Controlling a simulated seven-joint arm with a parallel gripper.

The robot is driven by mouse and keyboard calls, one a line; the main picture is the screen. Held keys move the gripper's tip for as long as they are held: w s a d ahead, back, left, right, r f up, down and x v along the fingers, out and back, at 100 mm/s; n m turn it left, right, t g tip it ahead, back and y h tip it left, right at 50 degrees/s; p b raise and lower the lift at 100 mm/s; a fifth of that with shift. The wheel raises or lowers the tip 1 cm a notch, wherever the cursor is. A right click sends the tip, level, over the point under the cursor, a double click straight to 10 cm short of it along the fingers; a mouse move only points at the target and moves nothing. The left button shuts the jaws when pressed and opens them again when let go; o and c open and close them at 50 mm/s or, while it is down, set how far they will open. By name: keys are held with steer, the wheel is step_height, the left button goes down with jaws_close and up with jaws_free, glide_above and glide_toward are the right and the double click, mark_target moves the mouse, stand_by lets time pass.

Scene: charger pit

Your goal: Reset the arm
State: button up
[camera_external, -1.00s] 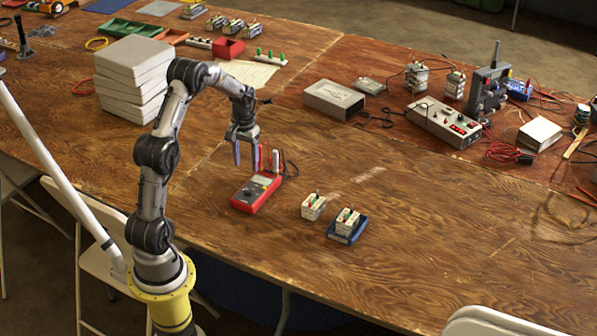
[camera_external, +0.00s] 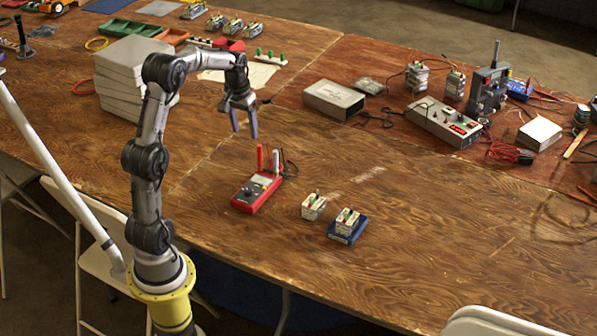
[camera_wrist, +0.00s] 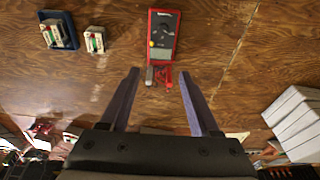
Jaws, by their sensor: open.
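My gripper (camera_external: 243,122) is open and empty. It is raised above the table, behind the red multimeter in the external view. In the wrist view its two fingers (camera_wrist: 158,90) stand apart with only table and the probe ends visible between them. The red multimeter (camera_external: 256,193) lies on the table with its red and white probes standing at its far end. It also shows in the wrist view (camera_wrist: 163,36), just beyond the fingertips and apart from them.
Two small white modules stand on the table, one bare (camera_external: 313,207) and one on a blue base (camera_external: 345,230). A stack of grey boxes (camera_external: 118,85) is behind my arm. A grey case (camera_external: 333,100) and a power unit (camera_external: 443,122) stand at the right. The front right table is clear.

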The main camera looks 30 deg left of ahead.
steer(key=s+d+r+t, duration=0.2)
steer(key=s+r+t, duration=0.1)
steer(key=s+r, duration=1.05)
steer(key=s+f, duration=0.3)
steer(key=s, duration=0.4)
steer(key=s+f, duration=0.4)
steer(key=s, duration=0.3)
steer(key=shift+s+d+f+t, duration=0.25)
steer(key=shift+s+d+t, duration=0.05)
steer(key=shift+s+t, duration=0.1)
